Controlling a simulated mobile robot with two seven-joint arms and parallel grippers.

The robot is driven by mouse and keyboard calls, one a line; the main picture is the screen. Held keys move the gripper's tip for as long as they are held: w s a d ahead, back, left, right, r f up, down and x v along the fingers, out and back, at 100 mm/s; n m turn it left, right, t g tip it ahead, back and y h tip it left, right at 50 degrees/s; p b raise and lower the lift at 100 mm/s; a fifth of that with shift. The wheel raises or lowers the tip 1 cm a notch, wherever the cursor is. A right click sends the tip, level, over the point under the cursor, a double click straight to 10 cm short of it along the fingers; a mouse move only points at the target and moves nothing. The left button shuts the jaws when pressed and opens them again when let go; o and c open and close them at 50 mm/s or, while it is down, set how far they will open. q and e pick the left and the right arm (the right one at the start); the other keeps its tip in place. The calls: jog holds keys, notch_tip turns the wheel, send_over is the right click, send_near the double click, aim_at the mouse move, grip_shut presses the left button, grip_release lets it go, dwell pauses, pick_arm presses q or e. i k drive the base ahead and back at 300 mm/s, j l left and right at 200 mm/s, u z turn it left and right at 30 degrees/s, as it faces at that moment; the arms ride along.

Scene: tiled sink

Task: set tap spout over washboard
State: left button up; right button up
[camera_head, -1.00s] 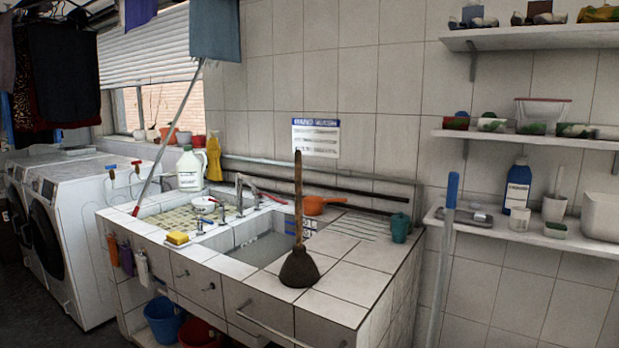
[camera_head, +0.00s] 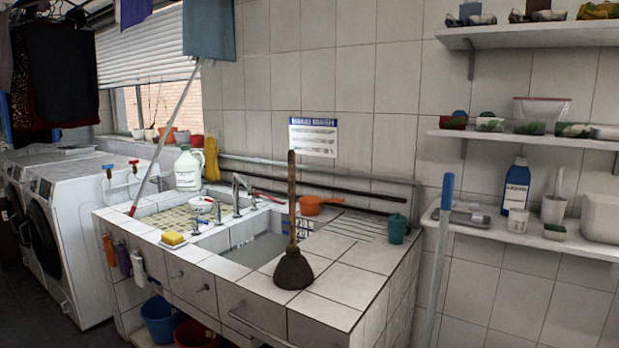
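The tiled sink unit (camera_head: 345,283) stands in the middle of the view. Its metal tap (camera_head: 237,190) rises at the back, between the two basins. The spout is small here, and I cannot tell exactly where its end points. The right basin (camera_head: 262,250) looks smooth and grey. The left part has a yellowish gridded surface (camera_head: 172,220); I cannot tell for sure whether it is the washboard. A ribbed draining area (camera_head: 365,229) lies right of the right basin. Neither of my grippers is in view.
A plunger (camera_head: 293,265) stands upright on the front tiles. A yellow sponge (camera_head: 173,238), white jug (camera_head: 188,170), orange pan (camera_head: 318,204) and teal cup (camera_head: 397,229) sit on the sink unit. A blue-topped pole (camera_head: 444,215) stands at right. Buckets (camera_head: 160,318) are below.

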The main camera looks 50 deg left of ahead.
aim_at(235, 175)
jog(key=z, duration=0.45)
jog(key=j+z, duration=0.1)
jog(key=z, duration=0.75)
jog(key=j+z, duration=0.1)
jog(key=z, duration=1.2)
jog(key=k+j+z, duration=0.15)
jog(key=k+z, duration=0.2)
jog(key=k+j+z, duration=0.1)
jog(key=z, duration=0.3)
jog(key=k+u, duration=0.35)
jog(key=k, duration=0.45)
jog(key=k+j+u, duration=0.15)
jog(key=k+u, duration=0.2)
jog(key=k, duration=0.45)
jog(key=k+u, duration=0.3)
jog(key=k+j+u, duration=0.1)
jog(key=k+u, duration=0.15)
jog(key=k, duration=0.2)
jog(key=k+u, duration=0.15)
jog(key=u, duration=0.2)
jog(key=k+u, duration=0.1)
jog(key=u, duration=0.3)
jog(key=k+j+u, duration=0.1)
jog(key=u, duration=0.25)
jog(key=k+j+u, duration=0.1)
jog(key=u, duration=1.2)
